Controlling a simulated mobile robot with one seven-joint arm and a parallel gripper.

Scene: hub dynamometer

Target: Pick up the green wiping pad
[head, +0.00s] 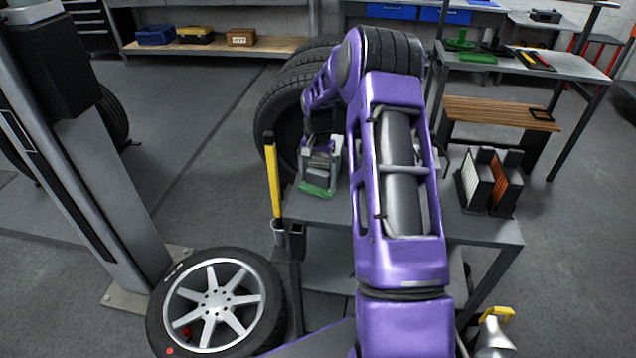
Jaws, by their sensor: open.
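The green wiping pad (316,190) is a small flat green piece at the left end of the grey cart top (330,209). My gripper (318,182) points down right over the pad, its jaws open, one finger on each side as far as I can see. The fingertips are small in this view, and I cannot tell whether they touch the pad. My purple arm covers the middle of the cart top.
A yellow-handled tool (272,175) stands upright at the cart's left edge. Dark and orange-brown blocks (503,185) sit on the right end. Tyres (285,105) stand behind; a wheel (215,303) lies front left. Other green items (478,58) are on the back bench.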

